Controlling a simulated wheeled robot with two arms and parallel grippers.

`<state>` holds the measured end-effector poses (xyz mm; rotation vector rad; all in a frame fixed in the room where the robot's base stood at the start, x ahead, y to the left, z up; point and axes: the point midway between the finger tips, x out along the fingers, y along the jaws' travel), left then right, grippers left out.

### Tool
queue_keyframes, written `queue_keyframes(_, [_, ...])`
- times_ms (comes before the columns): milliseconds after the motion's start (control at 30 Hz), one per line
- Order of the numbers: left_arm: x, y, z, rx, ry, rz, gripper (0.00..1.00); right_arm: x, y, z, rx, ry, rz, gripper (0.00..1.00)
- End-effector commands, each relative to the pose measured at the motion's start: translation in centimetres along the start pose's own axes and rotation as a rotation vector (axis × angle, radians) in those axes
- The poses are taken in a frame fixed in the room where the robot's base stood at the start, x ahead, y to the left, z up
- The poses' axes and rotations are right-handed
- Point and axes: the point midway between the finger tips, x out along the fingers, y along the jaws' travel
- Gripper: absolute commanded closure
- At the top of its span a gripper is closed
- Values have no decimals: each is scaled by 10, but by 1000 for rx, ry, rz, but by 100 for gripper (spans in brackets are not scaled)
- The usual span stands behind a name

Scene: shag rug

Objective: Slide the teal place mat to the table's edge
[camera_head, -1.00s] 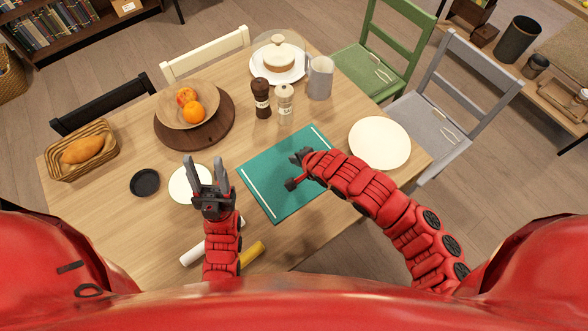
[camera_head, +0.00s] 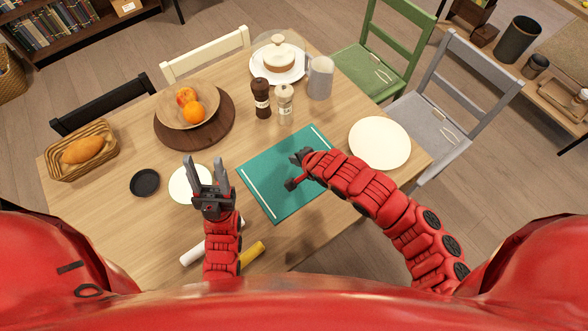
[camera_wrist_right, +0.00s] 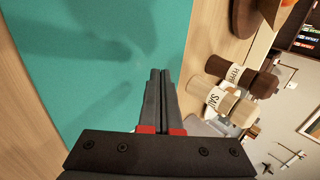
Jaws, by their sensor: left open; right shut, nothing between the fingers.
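The teal place mat (camera_head: 262,182) lies flat on the wooden table, with pale stripes along two opposite ends. A strip of bare wood shows between its near corner and the table's near edge. The right arm hides part of the mat's right side. My left gripper (camera_head: 208,163) is open and empty above the small white plate (camera_head: 182,187), left of the mat.
A cream plate (camera_head: 380,143) is right of the mat. A pepper mill (camera_head: 261,98) and a salt mill (camera_head: 285,103) stand behind it, with a grey pitcher (camera_head: 320,78). A black coaster (camera_head: 145,182) and bread basket (camera_head: 82,151) are at left.

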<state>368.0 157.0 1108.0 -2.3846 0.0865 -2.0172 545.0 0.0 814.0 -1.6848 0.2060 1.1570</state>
Motion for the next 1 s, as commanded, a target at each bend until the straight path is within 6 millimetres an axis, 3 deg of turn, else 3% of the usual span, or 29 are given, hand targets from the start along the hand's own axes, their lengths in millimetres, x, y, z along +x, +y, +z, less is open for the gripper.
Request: queue_keyframes(1000, [-15, 1, 2, 0, 0, 0, 50, 9, 8, 0, 0, 0, 0, 100])
